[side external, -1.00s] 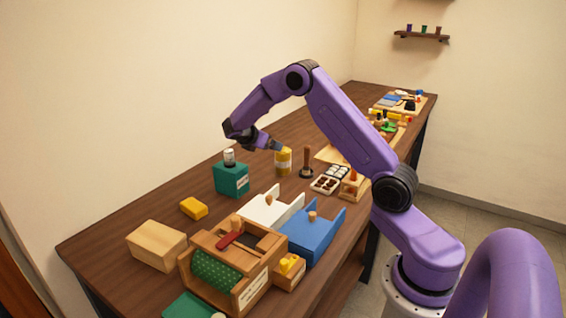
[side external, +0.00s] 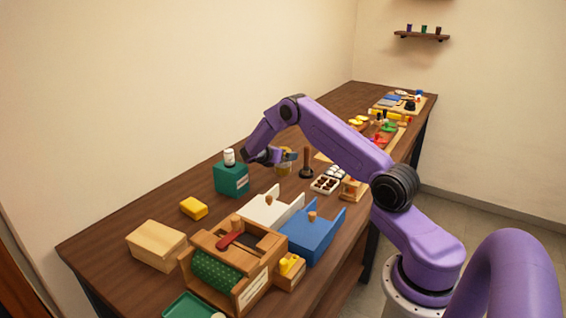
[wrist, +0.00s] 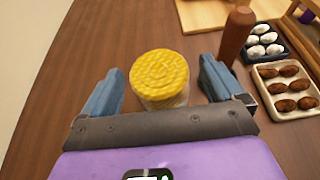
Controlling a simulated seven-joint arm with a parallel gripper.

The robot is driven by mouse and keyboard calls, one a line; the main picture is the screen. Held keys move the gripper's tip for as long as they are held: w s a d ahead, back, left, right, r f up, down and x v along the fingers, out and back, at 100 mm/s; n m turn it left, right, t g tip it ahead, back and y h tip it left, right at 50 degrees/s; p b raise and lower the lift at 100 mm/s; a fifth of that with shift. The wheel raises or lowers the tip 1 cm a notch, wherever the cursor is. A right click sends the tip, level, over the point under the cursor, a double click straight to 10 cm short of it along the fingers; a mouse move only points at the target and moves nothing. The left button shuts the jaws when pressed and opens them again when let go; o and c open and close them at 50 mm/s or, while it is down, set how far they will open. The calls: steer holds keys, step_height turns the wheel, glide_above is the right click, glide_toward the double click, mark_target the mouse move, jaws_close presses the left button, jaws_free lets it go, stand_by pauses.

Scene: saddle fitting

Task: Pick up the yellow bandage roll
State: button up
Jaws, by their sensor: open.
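The yellow bandage roll (wrist: 159,76) stands upright on the table, with a spiral-textured yellow top and a paler side. In the wrist view it lies between the two blue-grey fingers of my gripper (wrist: 162,88), with a gap on each side. My gripper is open and empty. In the side view, my gripper (side external: 284,156) is down at the upper part of the roll (side external: 284,171) and partly covers it. Whether a finger touches the roll cannot be told there.
A brown wooden peg-like tool (wrist: 236,35) stands just right of my right finger, near trays of dark and white oval pieces (wrist: 285,89). A teal box (side external: 231,179) with a white bottle (side external: 229,157) stands left of my gripper. The table left of the roll is clear.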

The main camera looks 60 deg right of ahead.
steer(key=shift+x, duration=1.45)
steer(key=c, duration=1.1)
